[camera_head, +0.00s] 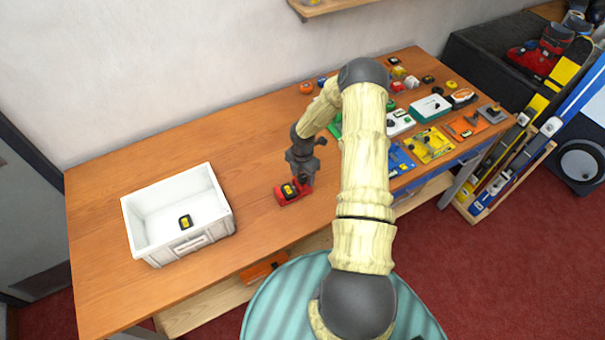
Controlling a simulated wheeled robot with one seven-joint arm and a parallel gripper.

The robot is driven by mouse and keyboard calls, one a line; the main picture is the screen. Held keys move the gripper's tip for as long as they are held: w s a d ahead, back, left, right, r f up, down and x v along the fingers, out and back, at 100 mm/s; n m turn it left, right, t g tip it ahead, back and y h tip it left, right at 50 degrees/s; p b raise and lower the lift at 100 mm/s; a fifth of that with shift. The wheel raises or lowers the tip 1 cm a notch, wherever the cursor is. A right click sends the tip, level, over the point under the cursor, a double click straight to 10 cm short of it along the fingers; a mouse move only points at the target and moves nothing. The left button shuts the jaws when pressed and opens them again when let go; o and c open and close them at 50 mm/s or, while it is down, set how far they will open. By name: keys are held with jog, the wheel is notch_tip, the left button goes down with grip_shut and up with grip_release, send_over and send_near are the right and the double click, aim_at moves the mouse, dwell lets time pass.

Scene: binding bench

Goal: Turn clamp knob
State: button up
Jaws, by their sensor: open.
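A small red block-shaped fixture (281,197) with a black and yellow part (289,190) on top lies on the wooden bench, left of my arm. It may be the clamp; a knob on it cannot be made out clearly. My gripper (303,179) points down at the right end of this fixture, very close to it. The fingers are small and dark here, and whether they touch the fixture cannot be told. My gripper is open, and part of the fixture's right end is hidden behind it.
A white bin (147,242) with a small black and yellow piece (185,221) inside stands at the left. Several coloured fixtures, including a yellow one (418,150) and a blue one (399,161), crowd the bench's right side. The bench (245,140) is clear behind my gripper.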

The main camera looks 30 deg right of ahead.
jog(key=c, duration=1)
